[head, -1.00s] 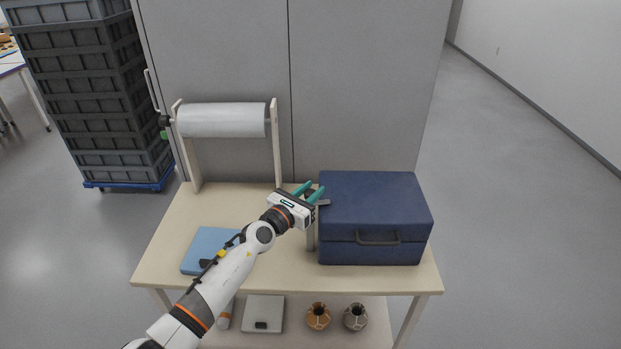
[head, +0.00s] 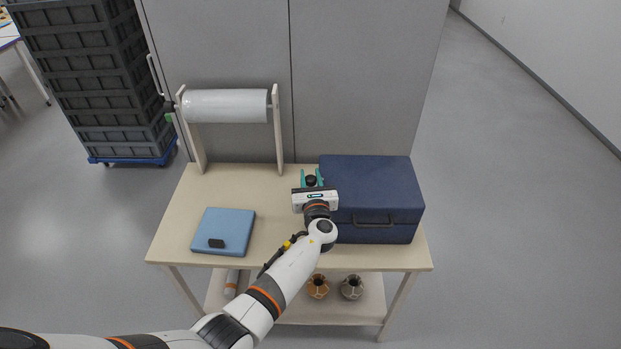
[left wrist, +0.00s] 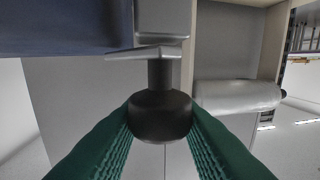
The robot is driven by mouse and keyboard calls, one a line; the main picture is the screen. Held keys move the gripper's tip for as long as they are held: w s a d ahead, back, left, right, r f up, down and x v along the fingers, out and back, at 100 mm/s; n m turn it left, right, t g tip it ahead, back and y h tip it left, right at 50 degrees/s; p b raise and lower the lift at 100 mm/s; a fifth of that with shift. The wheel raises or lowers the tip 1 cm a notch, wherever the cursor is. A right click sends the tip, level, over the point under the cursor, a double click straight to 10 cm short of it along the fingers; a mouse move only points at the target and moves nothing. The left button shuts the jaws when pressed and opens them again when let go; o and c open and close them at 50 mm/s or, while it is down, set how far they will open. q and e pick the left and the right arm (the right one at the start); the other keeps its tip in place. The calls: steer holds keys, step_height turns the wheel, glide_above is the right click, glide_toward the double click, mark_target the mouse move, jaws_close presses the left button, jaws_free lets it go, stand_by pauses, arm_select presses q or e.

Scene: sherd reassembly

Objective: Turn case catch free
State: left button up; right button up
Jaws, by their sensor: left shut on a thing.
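The dark blue case (head: 375,185) stands closed on the right part of the table, its handle (head: 374,219) on the front. At its left side is the catch, a grey metal lever (left wrist: 145,52) with a black round knob (left wrist: 160,115) on a short stem in the left wrist view. My left gripper (head: 312,178) has its green fingers on either side of this knob and is shut on it. In the head view the gripper and wrist hide most of the catch. My right gripper is not in view.
A light blue flat box (head: 224,231) lies at the table's left. A roll stand (head: 226,106) stands at the back left. Two small pots (head: 318,286) are on the lower shelf. The table (head: 268,200) is bare between the flat box and my arm. Stacked crates (head: 90,80) stand beyond.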

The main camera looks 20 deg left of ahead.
arm_select(q)
steer(key=n+g+y+b, duration=0.3)
steer(key=b, duration=0.1)
steer(key=n+g+y+b, duration=0.3)
steer(key=y+b, duration=0.1)
steer(key=b, duration=0.1)
steer(key=shift+f+y, duration=0.2)
steer(key=shift+y, duration=0.1)
steer(key=shift+r+n+g+y+b, duration=0.25)
steer(key=shift+n+g+y+b, duration=0.15)
steer(key=shift+n+g+b, duration=0.5)
steer(key=o, duration=1)
